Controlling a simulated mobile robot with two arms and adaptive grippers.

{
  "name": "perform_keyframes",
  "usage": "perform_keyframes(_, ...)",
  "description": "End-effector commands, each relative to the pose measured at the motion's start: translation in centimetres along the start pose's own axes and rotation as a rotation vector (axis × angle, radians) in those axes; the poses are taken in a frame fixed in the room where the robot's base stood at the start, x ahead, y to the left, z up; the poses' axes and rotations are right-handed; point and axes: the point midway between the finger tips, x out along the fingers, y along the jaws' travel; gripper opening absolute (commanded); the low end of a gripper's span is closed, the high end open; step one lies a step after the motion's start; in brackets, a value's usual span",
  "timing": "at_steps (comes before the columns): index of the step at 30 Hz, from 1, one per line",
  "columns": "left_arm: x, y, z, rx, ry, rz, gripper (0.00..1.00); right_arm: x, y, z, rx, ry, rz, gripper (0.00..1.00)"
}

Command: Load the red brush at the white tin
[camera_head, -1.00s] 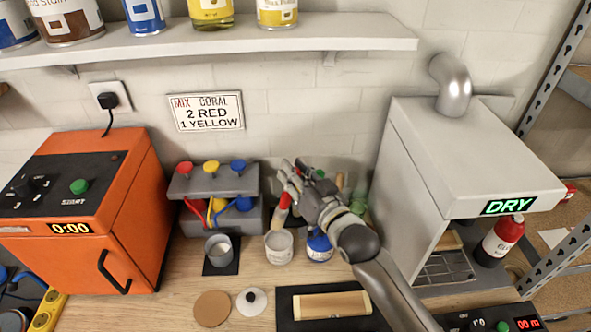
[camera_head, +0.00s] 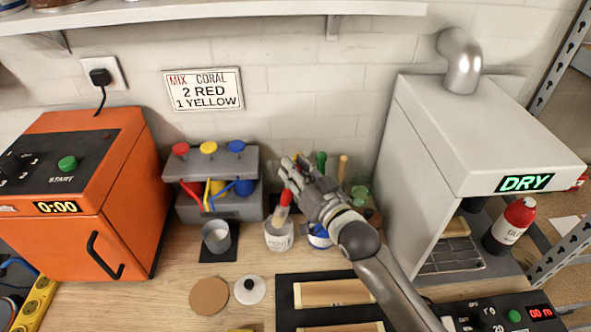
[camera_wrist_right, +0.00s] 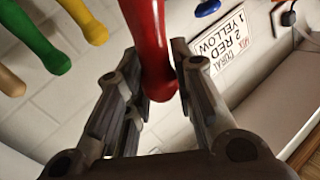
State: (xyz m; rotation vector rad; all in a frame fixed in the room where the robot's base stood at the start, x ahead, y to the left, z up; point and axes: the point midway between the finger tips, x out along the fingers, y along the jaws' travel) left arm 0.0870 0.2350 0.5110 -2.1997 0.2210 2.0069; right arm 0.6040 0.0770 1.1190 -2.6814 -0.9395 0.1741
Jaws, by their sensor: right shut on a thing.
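My right gripper (camera_head: 291,178) is shut on the red brush (camera_head: 285,201), gripping its handle; the red handle also shows between the fingers in the right wrist view (camera_wrist_right: 150,45). The brush hangs nearly upright, with its pale lower end at the mouth of the white tin (camera_head: 279,241). I cannot tell how far the bristles reach inside. The white tin stands open on the bench, left of a blue-labelled tin (camera_head: 319,240) that is partly hidden by my right gripper. My left gripper is not in view.
A grey dispenser (camera_head: 225,207) with red, yellow and blue knobs stands behind a metal cup (camera_head: 216,238). Green and tan handles (camera_head: 342,168) stand behind my gripper. A cork disc (camera_head: 209,297) and a white lid (camera_head: 250,290) lie in front. A grey dryer (camera_head: 470,140) stands right.

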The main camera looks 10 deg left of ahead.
Motion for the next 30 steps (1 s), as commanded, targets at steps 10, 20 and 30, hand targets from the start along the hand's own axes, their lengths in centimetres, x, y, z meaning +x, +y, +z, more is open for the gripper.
perform_keyframes(10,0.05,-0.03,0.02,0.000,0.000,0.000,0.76,0.00,0.02,0.05,0.000,0.000,0.000,0.00)
perform_keyframes(20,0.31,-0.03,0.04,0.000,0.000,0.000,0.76,0.01,0.14,0.43,0.000,0.000,0.000,0.00)
perform_keyframes(30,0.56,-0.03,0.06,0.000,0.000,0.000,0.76,0.02,0.26,0.82,0.001,0.001,0.000,0.00)
